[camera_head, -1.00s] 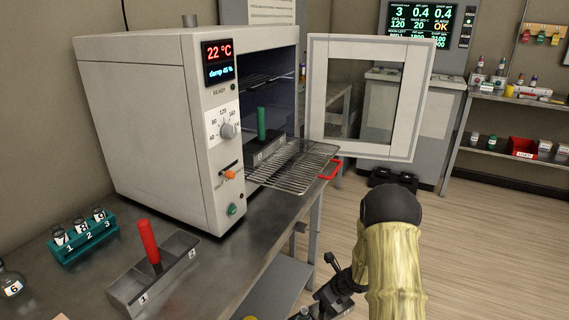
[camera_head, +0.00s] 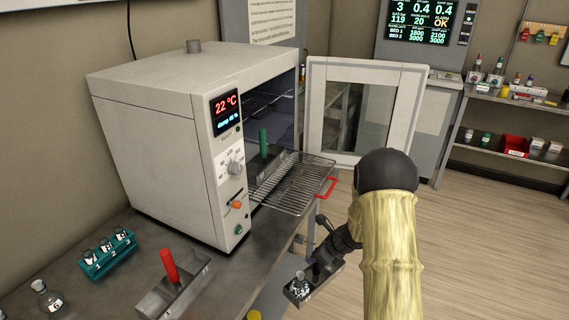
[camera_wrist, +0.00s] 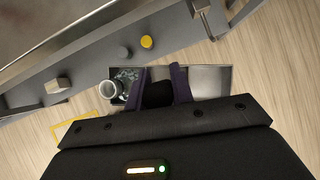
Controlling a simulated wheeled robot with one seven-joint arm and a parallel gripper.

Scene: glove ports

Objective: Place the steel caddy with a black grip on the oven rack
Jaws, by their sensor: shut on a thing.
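My gripper (camera_head: 318,266) is shut on the black grip (camera_wrist: 158,94) of the steel caddy (camera_wrist: 211,81), in front of the bench. A small flask (camera_wrist: 109,88) sits at the left end of this caddy in the wrist view; the caddy's other end looks empty there. In the head view the caddy hangs low, partly hidden by my arm, with the flask (camera_head: 299,282) at its near end. The wire oven rack (camera_head: 296,190) is pulled out of the open oven (camera_head: 165,150), above and beyond my gripper. A caddy with a green grip (camera_head: 263,145) stands toward its inner end.
The oven door (camera_head: 398,110) stands open to the right of the rack. A red-gripped caddy (camera_head: 170,266), a teal flask holder (camera_head: 107,254) and a loose flask (camera_head: 48,298) are on the bench. The rack's outer part, near its red handle (camera_head: 327,187), is clear.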

